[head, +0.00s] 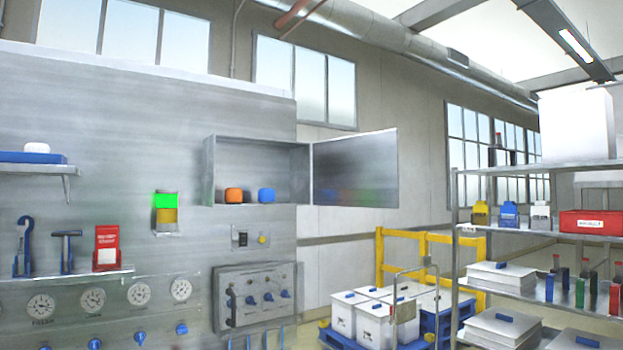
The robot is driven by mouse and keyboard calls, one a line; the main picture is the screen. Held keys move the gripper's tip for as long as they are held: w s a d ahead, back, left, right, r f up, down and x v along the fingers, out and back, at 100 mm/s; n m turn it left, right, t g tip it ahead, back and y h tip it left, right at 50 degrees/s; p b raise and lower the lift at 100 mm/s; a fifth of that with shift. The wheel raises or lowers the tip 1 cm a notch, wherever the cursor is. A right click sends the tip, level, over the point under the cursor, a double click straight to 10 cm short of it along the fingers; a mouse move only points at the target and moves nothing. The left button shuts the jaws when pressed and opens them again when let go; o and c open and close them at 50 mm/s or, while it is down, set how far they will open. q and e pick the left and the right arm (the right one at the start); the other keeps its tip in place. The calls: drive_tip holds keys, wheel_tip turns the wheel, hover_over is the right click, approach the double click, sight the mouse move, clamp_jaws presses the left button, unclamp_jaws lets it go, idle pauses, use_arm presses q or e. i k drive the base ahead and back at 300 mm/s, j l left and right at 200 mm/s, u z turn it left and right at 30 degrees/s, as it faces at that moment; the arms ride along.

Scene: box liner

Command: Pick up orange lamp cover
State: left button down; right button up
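The orange lamp cover (234,195) is a small rounded orange piece. It sits on the floor of an open metal wall cabinet (210,172), near its left side. A similar blue cover (266,195) sits just to its right, with a small gap between them. Neither of my grippers shows in the head view.
The cabinet door (355,168) stands open to the right. Below are a small switch plate (240,240) and a control panel (255,296). A lit green and yellow lamp (166,212) is on the wall at left. Shelves with tools (67,252) are further left; a stocked rack (500,168) stands right.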

sight(232, 196)
drive_tip(key=i+l+u, duration=0.15)
drive_tip(key=l+u, duration=0.2)
drive_tip(key=i+l+u, duration=0.15)
drive_tip(key=l+u, duration=0.6)
drive_tip(key=i+l+u, duration=0.1)
drive_tip(key=l+u, duration=0.35)
drive_tip(key=l, duration=1.25)
drive_tip(key=k+l+u, duration=0.15)
drive_tip(key=l, duration=1.2)
drive_tip(key=i+l, duration=0.5)
drive_tip(key=i+j+u, duration=0.05)
